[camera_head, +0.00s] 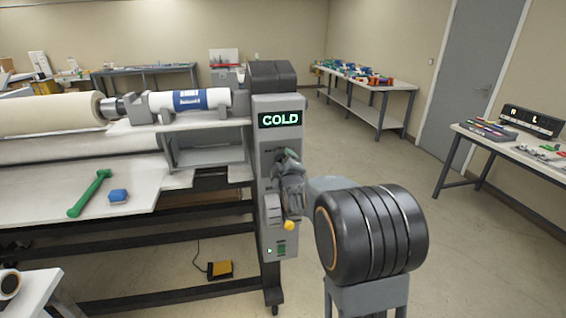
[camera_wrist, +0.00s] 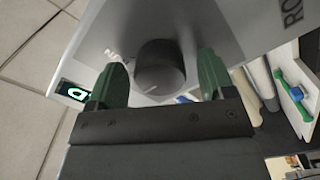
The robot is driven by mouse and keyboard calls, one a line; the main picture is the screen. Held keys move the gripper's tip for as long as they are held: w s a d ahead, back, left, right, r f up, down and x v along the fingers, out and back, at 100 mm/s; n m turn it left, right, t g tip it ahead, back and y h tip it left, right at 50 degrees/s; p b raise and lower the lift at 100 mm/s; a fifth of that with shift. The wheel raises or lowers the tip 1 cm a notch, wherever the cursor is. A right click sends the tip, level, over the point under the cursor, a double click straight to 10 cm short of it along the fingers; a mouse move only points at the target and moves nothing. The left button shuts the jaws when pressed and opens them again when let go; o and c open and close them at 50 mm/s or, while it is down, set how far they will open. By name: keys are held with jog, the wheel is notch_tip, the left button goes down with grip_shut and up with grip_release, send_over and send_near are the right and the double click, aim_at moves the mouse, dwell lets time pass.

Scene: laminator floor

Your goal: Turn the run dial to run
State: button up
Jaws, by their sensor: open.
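The run dial (camera_wrist: 160,68) is a round dark knob on the grey panel of the laminator's control column (camera_head: 279,145). In the wrist view my gripper (camera_wrist: 163,80) is open, with one green finger on each side of the dial. I cannot tell whether the fingers touch it. A pale pointer mark shows low on the dial, and the panel lettering near it is partly hidden. In the head view my wrist and gripper (camera_head: 285,160) are in front of the column and cover the dial. The column's display (camera_head: 280,119) reads COLD.
A yellow knob (camera_head: 289,225) shows just below my wrist. The laminator bed on the left carries a green-handled tool (camera_head: 90,193) and a blue block (camera_head: 118,196). A yellow foot pedal (camera_head: 220,269) lies on the floor. The floor right of the column is open up to the tables.

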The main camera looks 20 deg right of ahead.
jog(key=shift+w, duration=0.15)
jog(key=c, duration=0.9)
jog(key=shift+c, duration=0.2)
